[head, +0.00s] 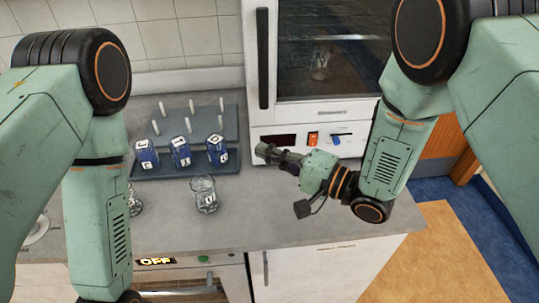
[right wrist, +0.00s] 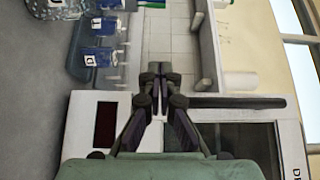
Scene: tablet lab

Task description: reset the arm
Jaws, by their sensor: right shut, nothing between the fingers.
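My right arm reaches in from the right in the head view, and its gripper (head: 266,152) hovers over the grey counter in front of the white oven cabinet. The right gripper points left and its fingers are closed together with nothing between them. The closed fingers also show in the right wrist view (right wrist: 157,75). My left arm (head: 95,210) hangs down along the left side of the head view, and its gripper is out of the picture.
A blue-grey peg rack (head: 180,170) with blue labelled containers (head: 181,152) stands left of the right gripper. A glass beaker (head: 204,196) stands nearer on the counter (head: 290,225). The white oven cabinet (head: 350,115) is close behind the gripper. Counter front right is clear.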

